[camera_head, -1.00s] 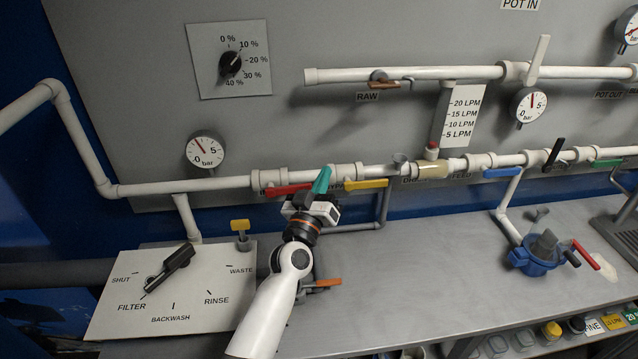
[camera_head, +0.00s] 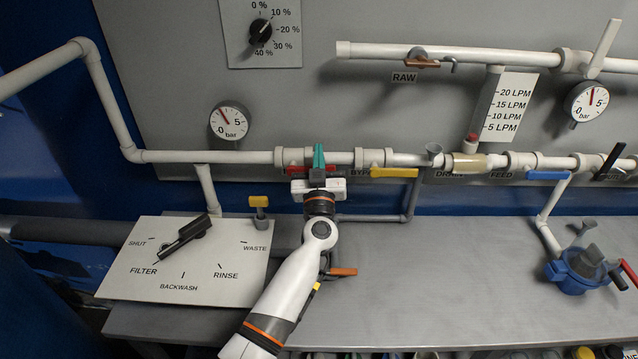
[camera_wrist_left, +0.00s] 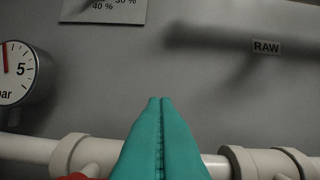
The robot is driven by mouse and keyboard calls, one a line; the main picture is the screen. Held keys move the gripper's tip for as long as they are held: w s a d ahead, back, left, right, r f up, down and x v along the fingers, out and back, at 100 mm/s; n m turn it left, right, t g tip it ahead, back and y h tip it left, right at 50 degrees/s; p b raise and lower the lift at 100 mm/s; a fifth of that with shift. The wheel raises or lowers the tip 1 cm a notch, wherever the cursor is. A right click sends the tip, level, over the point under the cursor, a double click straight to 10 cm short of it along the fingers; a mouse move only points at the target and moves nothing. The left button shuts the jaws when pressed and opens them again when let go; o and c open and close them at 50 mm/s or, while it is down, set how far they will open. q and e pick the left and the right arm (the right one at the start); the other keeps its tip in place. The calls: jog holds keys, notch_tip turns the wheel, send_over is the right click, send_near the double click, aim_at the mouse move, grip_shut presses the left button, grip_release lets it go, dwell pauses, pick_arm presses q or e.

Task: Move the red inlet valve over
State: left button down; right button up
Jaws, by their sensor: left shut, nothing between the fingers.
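The red inlet valve handle (camera_head: 297,170) lies along the lower white pipe, below the left pressure gauge and to its right. My left gripper (camera_head: 319,152) is shut and empty, with its teal fingers pointing up in front of the pipe. In the left wrist view the shut teal fingers (camera_wrist_left: 160,125) stand before the white pipe, and a bit of red (camera_wrist_left: 75,176) shows at the bottom left. I cannot tell whether the fingers touch the handle. My right gripper is not in view.
A yellow handle (camera_head: 393,172) sits just right of the gripper on the same pipe. A small yellow valve (camera_head: 259,201) stands to the left, and an orange handle (camera_head: 342,271) is by my arm.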

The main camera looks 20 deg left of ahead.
pick_arm(q)
jog(key=shift+d+f+b, duration=0.15)
jog(key=shift+f+b, duration=1.8)
jog(key=shift+b, duration=0.4)
jog(key=shift+s+d+f+m+h+p, duration=0.1)
jog(key=shift+f+m+h+p, duration=0.5)
jog(key=shift+f+m, duration=0.3)
